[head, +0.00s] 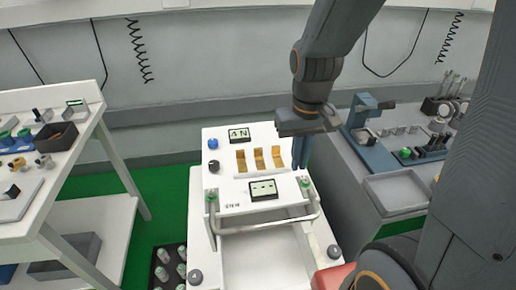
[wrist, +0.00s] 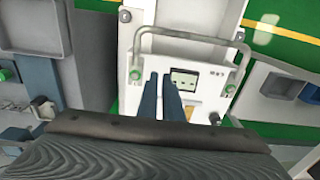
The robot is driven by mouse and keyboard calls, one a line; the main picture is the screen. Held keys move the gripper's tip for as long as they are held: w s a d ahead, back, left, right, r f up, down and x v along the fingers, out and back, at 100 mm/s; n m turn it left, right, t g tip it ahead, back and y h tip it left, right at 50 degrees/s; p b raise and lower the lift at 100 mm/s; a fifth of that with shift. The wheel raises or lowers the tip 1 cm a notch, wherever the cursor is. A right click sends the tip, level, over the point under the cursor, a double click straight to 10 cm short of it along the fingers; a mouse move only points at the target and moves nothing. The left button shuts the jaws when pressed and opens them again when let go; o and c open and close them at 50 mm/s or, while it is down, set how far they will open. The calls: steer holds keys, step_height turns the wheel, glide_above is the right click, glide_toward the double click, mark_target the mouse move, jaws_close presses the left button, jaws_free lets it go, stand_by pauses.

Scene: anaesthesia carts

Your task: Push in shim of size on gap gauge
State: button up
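Three brass-coloured tabs, which look like the shims, stand in a row on the white top of the cart: a left one (head: 241,161), a middle one (head: 259,159) and a right one (head: 277,157). A small dark-framed display (head: 263,189) showing dashes sits in front of them. Another display (head: 239,134) with dark marks is behind them; its marks are too small to read surely. My gripper (head: 301,165) points down just right of the tabs. In the wrist view its two blue fingers (wrist: 161,77) have a narrow, empty gap between them. They hide part of the cart top.
The white cart (head: 226,206) has a dark knob (head: 214,166), a blue knob (head: 213,144) and a front handle bar (head: 265,226). A white table (head: 62,205) with parts stands left. A grey bench (head: 356,165) with a blue device (head: 365,118) stands right.

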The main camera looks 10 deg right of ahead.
mark_target(260, 159)
steer(key=shift+g, duration=0.9)
steer(key=w+a, duration=0.1)
steer(key=w, duration=0.5)
steer(key=w+a, duration=0.1)
steer(key=w, duration=0.6)
steer(key=w+b, duration=0.1)
steer(key=w, duration=0.6)
steer(key=shift+w+a+f, duration=0.15)
steer(key=shift+a+f, duration=0.25)
jaws_close()
steer(key=w+a+f+g, duration=0.1)
steer(key=w+a+f, duration=0.2)
steer(key=w, duration=0.9)
steer(key=x, duration=0.3)
steer(key=p+x, duration=0.1)
steer(key=x, duration=0.2)
steer(key=p+x, duration=0.1)
steer(key=x, duration=0.2)
steer(key=shift+s+a+f, duration=0.15)
steer(key=shift+s+f, duration=0.15)
steer(key=shift+s, duration=0.05)
steer(key=s+p, duration=0.2)
steer(key=s, duration=0.1)
steer(key=shift+s+f, duration=0.15)
steer(key=shift+s, duration=0.3)
